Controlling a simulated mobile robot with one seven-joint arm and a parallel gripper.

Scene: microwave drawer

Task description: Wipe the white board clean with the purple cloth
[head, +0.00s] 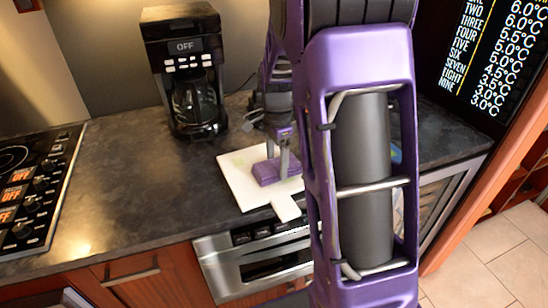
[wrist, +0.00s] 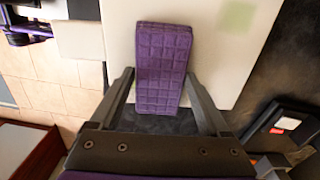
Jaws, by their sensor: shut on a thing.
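The white board (head: 240,185) lies on the dark counter, with its handle toward the front edge. Faint green smears show on it, one clearly in the wrist view (wrist: 238,17). The folded purple cloth (head: 268,173) is on the board; in the wrist view it is a quilted purple pad (wrist: 162,62). My gripper (head: 283,160) is over the board with its fingers on either side of the cloth, shut on it. In the wrist view my gripper (wrist: 162,92) shows one finger at each side of the cloth's near part. My arm hides the board's right side in the head view.
A black coffee maker (head: 186,75) stands behind and left of the board. A stove (head: 30,180) is at the far left. The counter (head: 120,165) between them is clear. A steel-fronted appliance (head: 262,262) is below the counter edge.

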